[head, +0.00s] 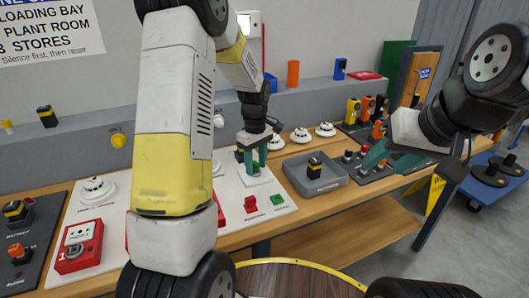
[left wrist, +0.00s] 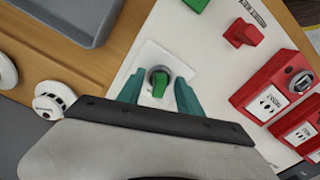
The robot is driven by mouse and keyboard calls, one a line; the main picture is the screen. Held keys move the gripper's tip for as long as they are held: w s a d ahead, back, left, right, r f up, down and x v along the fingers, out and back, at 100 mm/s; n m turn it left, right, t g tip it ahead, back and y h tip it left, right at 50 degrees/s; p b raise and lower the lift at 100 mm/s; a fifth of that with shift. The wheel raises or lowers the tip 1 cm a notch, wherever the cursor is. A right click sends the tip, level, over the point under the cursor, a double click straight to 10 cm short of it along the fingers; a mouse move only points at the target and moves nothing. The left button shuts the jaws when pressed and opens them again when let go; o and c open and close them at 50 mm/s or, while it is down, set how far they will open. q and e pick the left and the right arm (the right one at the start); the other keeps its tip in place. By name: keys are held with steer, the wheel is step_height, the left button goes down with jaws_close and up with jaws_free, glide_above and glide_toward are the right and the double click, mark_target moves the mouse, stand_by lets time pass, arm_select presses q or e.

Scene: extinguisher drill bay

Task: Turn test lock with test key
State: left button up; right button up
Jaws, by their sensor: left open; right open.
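The test lock (left wrist: 158,73) is a round metal lock on a pale square plate in the left wrist view. The green test key (left wrist: 160,86) appears to stand in it; how deep it sits I cannot tell. My left gripper (left wrist: 160,97) is open, with one teal finger on each side of the lock and key. Contact with the key is unclear. In the head view my left gripper (head: 256,167) points down over the white board, and its fingers mostly hide the lock. My right gripper (head: 388,163) is open and empty over the bench's right part.
A red block (head: 250,203) and a green block (head: 278,198) sit on the white board near the lock. Red call points (head: 78,246) stand at the left. A grey tray (head: 331,184) holding a black and yellow item lies right of the lock. A blue cart (head: 486,203) stands at right.

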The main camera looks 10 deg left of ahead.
arm_select(q)
jaws_close()
steer(key=shift+n, duration=1.2)
steer(key=shift+n, duration=1.1)
